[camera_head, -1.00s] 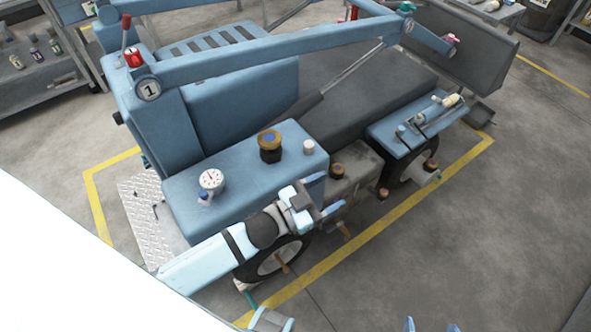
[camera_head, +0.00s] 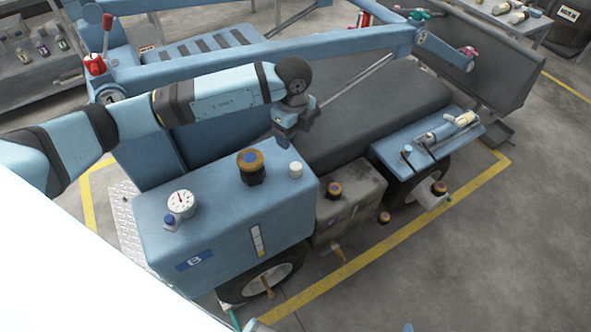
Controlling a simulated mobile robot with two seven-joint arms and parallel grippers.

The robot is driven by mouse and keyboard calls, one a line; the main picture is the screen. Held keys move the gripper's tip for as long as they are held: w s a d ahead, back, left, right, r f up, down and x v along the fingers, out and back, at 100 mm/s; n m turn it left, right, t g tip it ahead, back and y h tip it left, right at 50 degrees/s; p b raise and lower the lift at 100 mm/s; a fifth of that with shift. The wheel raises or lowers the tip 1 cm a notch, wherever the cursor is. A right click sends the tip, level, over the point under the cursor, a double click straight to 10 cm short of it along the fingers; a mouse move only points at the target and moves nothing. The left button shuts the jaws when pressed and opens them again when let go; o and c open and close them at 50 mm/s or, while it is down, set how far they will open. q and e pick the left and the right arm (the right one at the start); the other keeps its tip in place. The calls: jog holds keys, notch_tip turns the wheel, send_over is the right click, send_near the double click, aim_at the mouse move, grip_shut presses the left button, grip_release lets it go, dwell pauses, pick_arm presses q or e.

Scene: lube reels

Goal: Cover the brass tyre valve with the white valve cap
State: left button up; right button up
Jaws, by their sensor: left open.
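A small white cap (camera_head: 296,170) stands on top of the blue box at its back right; I take it for the valve cap. A brass stem (camera_head: 267,287) sticks out from the front wheel below the box; it looks like the tyre valve, though its tip is too small to make out. My left gripper (camera_head: 292,137) is open, pointing down above and behind the white cap, apart from it. Nothing shows between its fingers. Only a blue sliver at the bottom edge (camera_head: 408,327) may belong to my right gripper.
A long blue boom (camera_head: 250,55) crosses behind my left arm. A grey tank (camera_head: 350,205) sits right of the box. The floor at right is clear.

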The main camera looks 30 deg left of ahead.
pick_arm(q)
send_over(296, 166)
jog(key=f, duration=0.7)
jog(key=shift+a+f+p, duration=0.15)
jog(key=shift+a+p, duration=0.15)
jog(key=shift+d+f+p, duration=0.2)
jog(key=shift+f+p, duration=0.35)
jog(key=shift+f, duration=2.4)
jog(key=c, duration=1)
jog(key=shift+r, duration=0.1)
